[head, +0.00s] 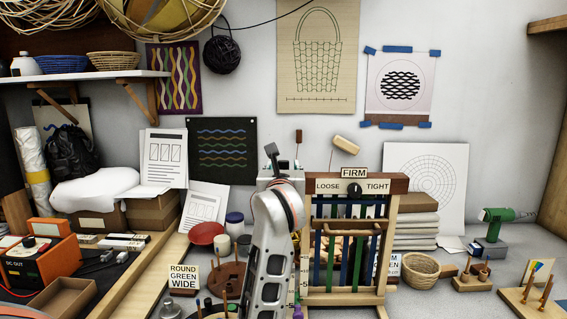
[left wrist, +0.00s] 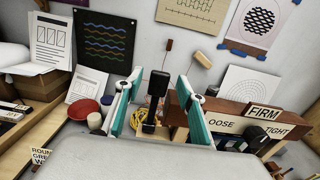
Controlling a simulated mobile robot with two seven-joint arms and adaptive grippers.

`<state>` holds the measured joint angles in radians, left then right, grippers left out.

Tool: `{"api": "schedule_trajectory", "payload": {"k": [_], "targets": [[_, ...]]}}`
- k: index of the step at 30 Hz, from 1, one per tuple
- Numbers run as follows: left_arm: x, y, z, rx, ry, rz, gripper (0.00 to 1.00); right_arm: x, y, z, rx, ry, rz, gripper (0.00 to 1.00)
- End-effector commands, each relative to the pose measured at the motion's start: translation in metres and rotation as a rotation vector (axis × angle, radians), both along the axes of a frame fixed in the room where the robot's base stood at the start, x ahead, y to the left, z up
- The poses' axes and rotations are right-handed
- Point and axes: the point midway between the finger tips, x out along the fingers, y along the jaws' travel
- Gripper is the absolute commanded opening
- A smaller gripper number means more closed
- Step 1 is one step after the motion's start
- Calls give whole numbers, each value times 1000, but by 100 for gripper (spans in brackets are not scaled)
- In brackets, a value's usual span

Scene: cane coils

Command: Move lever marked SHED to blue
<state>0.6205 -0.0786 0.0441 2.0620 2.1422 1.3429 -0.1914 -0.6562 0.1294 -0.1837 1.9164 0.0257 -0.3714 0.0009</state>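A black lever handle (left wrist: 158,82) stands upright on the loom's left side. In the head view its dark top (head: 272,152) shows just above my left wrist. My left gripper (left wrist: 157,100) has its two teal fingers spread wide, one on each side of this handle, with gaps to both. In the head view my left gripper (head: 276,179) is mostly hidden behind its own wrist. No SHED label or blue mark can be read; the lever's base is partly hidden. My right gripper is not in view.
The loom (head: 358,185) has a LOOSE–TIGHT knob and a FIRM sign close to the right finger. A brown-tipped stick (head: 298,137) and a tan-tipped stick (head: 346,145) rise behind. A red bowl (head: 205,233) and ROUND GREEN WIDE sign (head: 184,278) are left of the arm.

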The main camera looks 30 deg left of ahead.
Motion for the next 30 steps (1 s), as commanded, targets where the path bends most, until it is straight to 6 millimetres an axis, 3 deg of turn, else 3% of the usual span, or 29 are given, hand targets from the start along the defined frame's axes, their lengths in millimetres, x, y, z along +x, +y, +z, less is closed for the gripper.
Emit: {"api": "schedule_trajectory", "payload": {"k": [6, 16, 21, 30], "targets": [[19, 12, 1, 1, 0, 2, 39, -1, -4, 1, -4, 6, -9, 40], [23, 14, 0, 0, 0, 1, 39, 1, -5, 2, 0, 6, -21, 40], [22, 14, 0, 1, -1, 1, 0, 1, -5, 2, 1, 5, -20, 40], [21, 13, -2, 7, -10, 1, 0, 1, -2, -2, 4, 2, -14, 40]]}}
